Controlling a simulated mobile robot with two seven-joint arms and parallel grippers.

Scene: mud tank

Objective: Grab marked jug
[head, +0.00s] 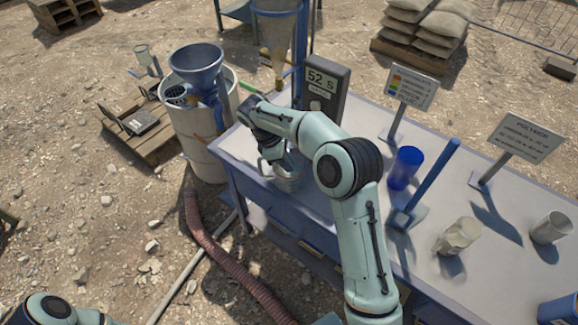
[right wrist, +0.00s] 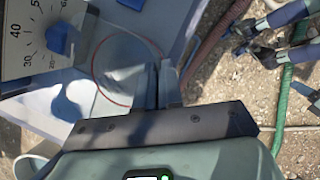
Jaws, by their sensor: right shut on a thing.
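A jug (head: 289,178) of pale, see-through or shiny material stands at the left end of the blue-framed table, with its handle on the left. In the right wrist view the jug (right wrist: 112,78) shows as a clear round shape with a thin red ring. My right gripper (right wrist: 163,84) is shut on the jug at its near side. In the head view my own right arm hides part of the jug and most of the gripper. Only a piece of my left arm shows at the bottom left; its gripper is out of the picture.
A timer box (head: 322,90) reading 52 stands behind the jug. A blue cup (head: 405,167), a blue post (head: 432,180), a beige cup (head: 457,236) and sign stands are to the right. A barrel (head: 203,150) with a blue funnel (head: 196,62) adjoins the table. A hose (head: 232,262) lies in front.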

